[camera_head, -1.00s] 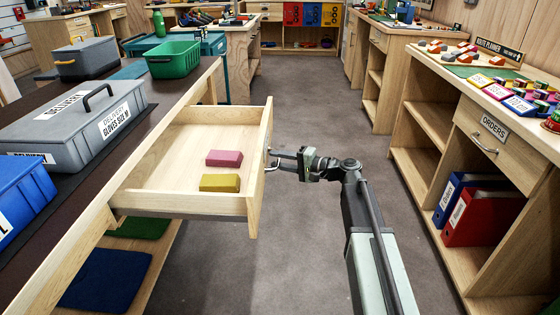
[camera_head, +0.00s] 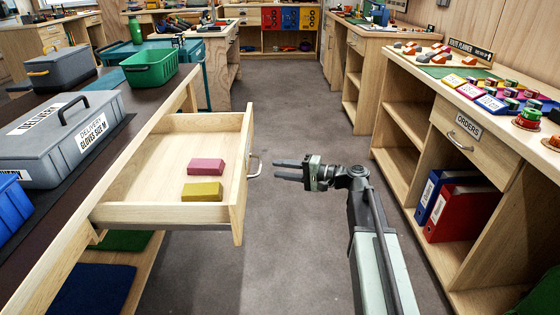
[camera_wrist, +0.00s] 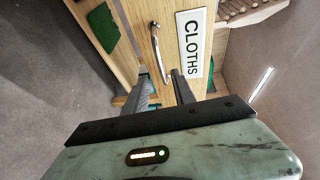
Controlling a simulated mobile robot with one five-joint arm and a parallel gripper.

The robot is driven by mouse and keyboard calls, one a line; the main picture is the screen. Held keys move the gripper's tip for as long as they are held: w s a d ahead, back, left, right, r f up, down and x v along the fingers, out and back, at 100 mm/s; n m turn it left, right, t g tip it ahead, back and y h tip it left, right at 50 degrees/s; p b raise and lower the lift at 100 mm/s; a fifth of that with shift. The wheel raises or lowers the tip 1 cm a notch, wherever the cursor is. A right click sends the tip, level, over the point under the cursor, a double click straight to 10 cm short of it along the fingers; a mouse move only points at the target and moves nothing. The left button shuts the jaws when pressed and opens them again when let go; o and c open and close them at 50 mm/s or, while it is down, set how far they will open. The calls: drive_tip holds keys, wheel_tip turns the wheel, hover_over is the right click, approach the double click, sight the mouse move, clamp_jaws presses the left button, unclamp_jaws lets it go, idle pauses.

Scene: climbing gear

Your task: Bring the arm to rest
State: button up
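My gripper (camera_head: 276,171) is out over the aisle, pointing left toward the open drawer. Its two fingers are apart with nothing between them; the wrist view (camera_wrist: 162,92) shows the same gap. The wooden drawer (camera_head: 165,213) sticks out of the left bench. Its metal handle (camera_head: 254,168) is just left of the fingertips, with a gap between. In the wrist view, the handle (camera_wrist: 158,52) and a CLOTHS label (camera_wrist: 193,43) show on the drawer front ahead of the fingers. A pink block (camera_head: 206,166) and a yellow block (camera_head: 202,191) lie in the drawer.
The left bench (camera_head: 60,215) carries a grey delivery box (camera_head: 60,150), a blue bin (camera_head: 12,210) and a green basket (camera_head: 150,68). On the right, a shelf unit (camera_head: 405,165) holds a red binder (camera_head: 460,212) and a blue binder (camera_head: 430,195). The aisle floor (camera_head: 290,110) is clear.

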drive_tip(key=s+d+f+n+g+h+p, duration=0.2)
drive_tip(key=s+d+f+n+g+h, duration=0.15)
drive_tip(key=s+f+h, duration=0.7)
drive_tip(key=s+d+f+g+h, duration=0.3)
drive_tip(key=s+d+f+h, duration=0.2)
drive_tip(key=s+d+f, duration=0.4)
wheel_tip(320, 180, up, 39)
drive_tip(key=d+p, duration=0.2)
drive_tip(key=p, duration=3.7)
drive_tip(key=shift+d+r, duration=0.2)
drive_tip(key=shift+w+f+n, duration=0.1)
drive_tip(key=shift+n, duration=0.15)
